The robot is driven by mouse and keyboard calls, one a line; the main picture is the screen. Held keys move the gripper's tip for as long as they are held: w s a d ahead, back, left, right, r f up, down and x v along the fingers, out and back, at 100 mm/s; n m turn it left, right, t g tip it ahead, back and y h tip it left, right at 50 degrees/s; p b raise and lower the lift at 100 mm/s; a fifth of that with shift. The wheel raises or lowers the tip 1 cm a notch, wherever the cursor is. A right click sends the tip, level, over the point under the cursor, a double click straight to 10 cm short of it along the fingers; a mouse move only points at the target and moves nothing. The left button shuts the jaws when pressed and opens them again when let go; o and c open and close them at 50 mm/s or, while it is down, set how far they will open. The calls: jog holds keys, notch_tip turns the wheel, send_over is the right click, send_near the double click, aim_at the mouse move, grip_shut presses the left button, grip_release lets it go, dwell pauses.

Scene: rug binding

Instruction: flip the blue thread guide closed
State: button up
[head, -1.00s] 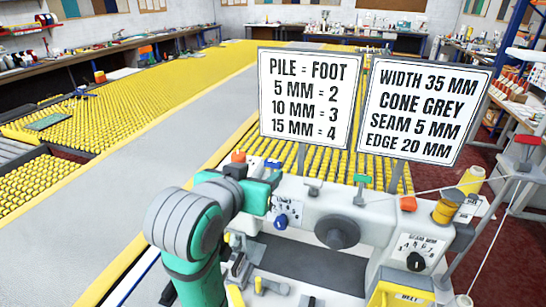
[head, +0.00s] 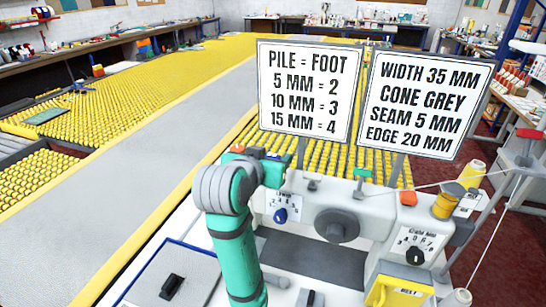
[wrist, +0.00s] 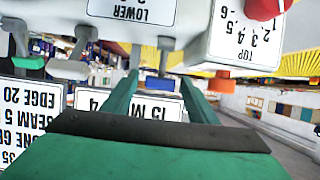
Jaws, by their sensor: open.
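The blue thread guide (head: 272,155) is a small blue piece on top of the white binding machine (head: 330,195), beside an orange piece at the left end. The arm partly crowds it, so I cannot tell its flap's angle. My gripper (wrist: 158,82) is open in the wrist view, two green fingers apart with nothing clearly held.
A green piece (head: 361,173) and an orange piece (head: 408,198) sit farther right on the machine. Two signs (head: 305,95) (head: 424,103) stand behind it. A dial with a blue knob (head: 281,215) is on its front. A red knob (wrist: 265,8) is close in the wrist view.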

aim_at(275, 155)
jog(key=shift+w+f, duration=0.15)
jog(key=shift+w, duration=0.05)
jog(key=shift+w+d, duration=0.1)
jog(key=shift+w, duration=0.05)
jog(key=c, duration=1.1)
jog(key=shift+o, duration=0.2)
jog(key=shift+w+d+g+y, duration=0.25)
jog(key=shift+w+g, duration=0.2)
jog(key=shift+g, duration=0.3)
jog(key=shift+w+d+g+y, duration=0.15)
jog(key=shift+w+g+y, duration=0.2)
jog(key=shift+g, duration=0.4)
jog(key=shift+w+g, duration=0.2)
jog(key=shift+g, duration=0.1)
jog(key=shift+f, duration=0.3)
jog(key=shift+f+g, duration=0.1)
jog(key=shift+g, duration=0.2)
